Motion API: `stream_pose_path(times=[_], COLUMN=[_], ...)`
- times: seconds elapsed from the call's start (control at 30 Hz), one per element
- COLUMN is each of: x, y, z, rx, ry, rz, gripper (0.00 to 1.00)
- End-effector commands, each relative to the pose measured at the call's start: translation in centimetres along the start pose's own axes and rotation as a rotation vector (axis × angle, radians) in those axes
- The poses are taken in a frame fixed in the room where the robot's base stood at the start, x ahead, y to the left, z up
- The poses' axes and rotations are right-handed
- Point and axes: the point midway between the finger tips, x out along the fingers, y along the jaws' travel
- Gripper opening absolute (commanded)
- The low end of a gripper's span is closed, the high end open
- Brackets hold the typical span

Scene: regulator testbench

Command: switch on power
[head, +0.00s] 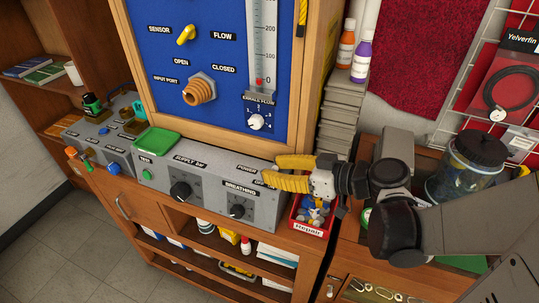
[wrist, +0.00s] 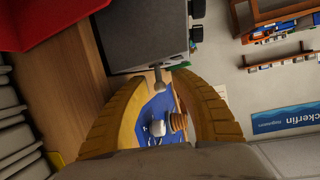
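The grey console (head: 207,187) stands on the wooden bench, with a POWER label (head: 246,169) at its upper right. My gripper (head: 270,171) reaches in from the right beside that label, and its yellow fingers hide the console's corner there. In the wrist view, my gripper (wrist: 155,76) is open with its two yellow fingers apart. A small metal toggle switch (wrist: 158,82) sticks out from the grey console (wrist: 145,35) into the gap between the fingertips. I cannot tell whether either finger touches it. The switch itself is not visible in the head view.
A blue panel (head: 215,60) in a wooden frame rises behind the console. Two black knobs (head: 180,191) (head: 237,211) project from the console front. A red repair bin (head: 309,218) sits just below my gripper. A lidded jar (head: 467,167) stands at the right.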

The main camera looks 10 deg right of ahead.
Motion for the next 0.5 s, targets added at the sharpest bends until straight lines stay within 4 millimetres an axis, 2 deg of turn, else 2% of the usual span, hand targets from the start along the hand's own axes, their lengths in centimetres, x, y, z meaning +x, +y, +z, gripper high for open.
stream_pose_path(times=[0.33,0.5], x=[-0.2,-2.5], y=[0.1,0.1], z=[0.0,0.0], rx=[0.001,0.002], ry=[0.0,0.001], rz=[0.002,0.006], gripper=[0.34,0.34])
